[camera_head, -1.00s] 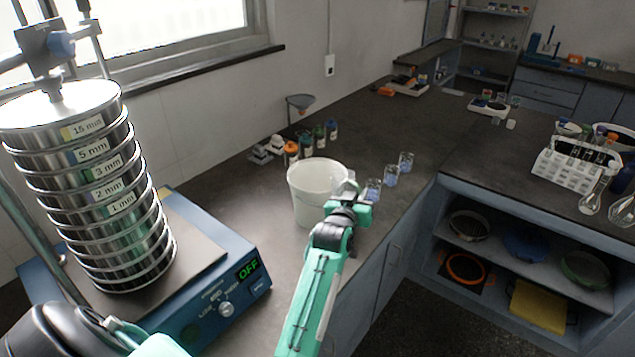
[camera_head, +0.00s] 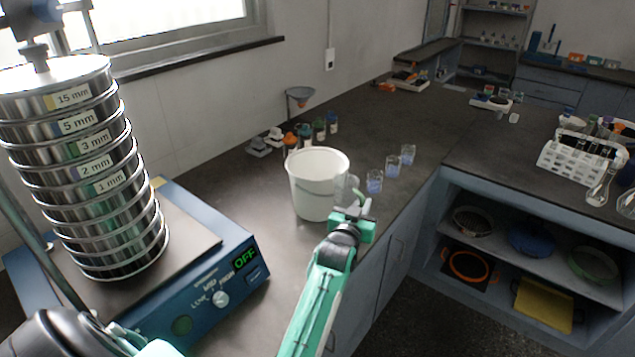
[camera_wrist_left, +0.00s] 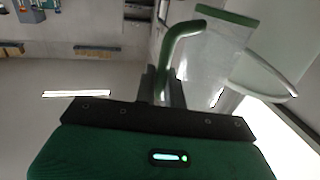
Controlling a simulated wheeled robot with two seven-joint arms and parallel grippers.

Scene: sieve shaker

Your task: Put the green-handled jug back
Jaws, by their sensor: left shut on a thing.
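The green-handled jug is clear-walled, and its body (camera_head: 345,188) shows faintly in front of the right side of the white bucket (camera_head: 312,200) in the head view. In the left wrist view, its green handle (camera_wrist_left: 183,32) runs down between my fingers and its clear body (camera_wrist_left: 207,55) is to the right. My left gripper (camera_head: 352,212) is shut on the handle, near the counter's front edge. It also shows in the left wrist view (camera_wrist_left: 163,92). I cannot tell whether the jug touches the counter. My right gripper is out of view.
Several small beakers with blue contents (camera_head: 392,168) stand right of the bucket near the counter edge. Bottles (camera_head: 319,129) and a funnel on a stand (camera_head: 300,97) are behind it. The sieve shaker (camera_head: 215,265) stands at left, its display reading OFF.

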